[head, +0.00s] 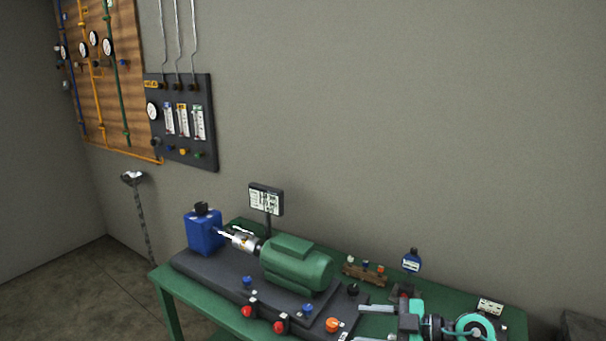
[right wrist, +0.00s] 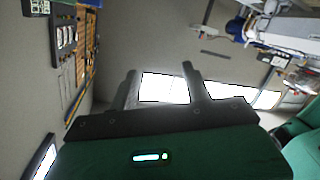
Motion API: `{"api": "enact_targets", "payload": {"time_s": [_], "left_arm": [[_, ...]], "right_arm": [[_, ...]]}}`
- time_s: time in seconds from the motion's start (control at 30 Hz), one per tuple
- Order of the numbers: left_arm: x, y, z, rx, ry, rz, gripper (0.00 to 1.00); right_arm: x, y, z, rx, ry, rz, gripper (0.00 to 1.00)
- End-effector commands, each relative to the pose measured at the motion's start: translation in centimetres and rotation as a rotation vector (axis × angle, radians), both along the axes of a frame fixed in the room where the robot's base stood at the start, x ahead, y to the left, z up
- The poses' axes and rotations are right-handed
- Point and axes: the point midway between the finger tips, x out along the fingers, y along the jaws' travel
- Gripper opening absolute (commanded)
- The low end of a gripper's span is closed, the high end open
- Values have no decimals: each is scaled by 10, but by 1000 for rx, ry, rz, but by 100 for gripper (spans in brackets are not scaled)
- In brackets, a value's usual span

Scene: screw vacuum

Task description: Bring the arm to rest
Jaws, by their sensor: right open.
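My right gripper (head: 361,323) shows at the bottom right of the head view, with its arm coming in from the lower right. Its two grey fingers point left, spread apart, over the front right part of the green table (head: 470,308). In the right wrist view the gripper (right wrist: 160,72) is open, with nothing between its fingers. My left gripper is not in the head view.
On the table a dark base (head: 215,268) carries a green motor (head: 298,265), a coupling (head: 240,239) and a blue block (head: 204,233). Red knobs (head: 248,311) line its front. A small display (head: 266,200) stands behind. A gauge panel (head: 181,122) hangs on the wall.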

Motion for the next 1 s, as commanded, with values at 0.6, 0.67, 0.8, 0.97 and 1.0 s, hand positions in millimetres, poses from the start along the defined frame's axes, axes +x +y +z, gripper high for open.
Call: {"api": "enact_targets", "payload": {"time_s": [0.6,0.67,0.8,0.97,1.0], "left_arm": [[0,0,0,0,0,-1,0],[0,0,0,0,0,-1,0],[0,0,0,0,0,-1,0],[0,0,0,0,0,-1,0],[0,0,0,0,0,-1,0]], "right_arm": [[-20,-72,14,541,-89,-1007,49],[-29,-85,-5,502,-24,-1119,49],[-62,-109,-58,349,174,-1332,49],[-120,-119,-120,103,455,-1458,49],[-137,-119,-132,40,523,-1467,49]]}}
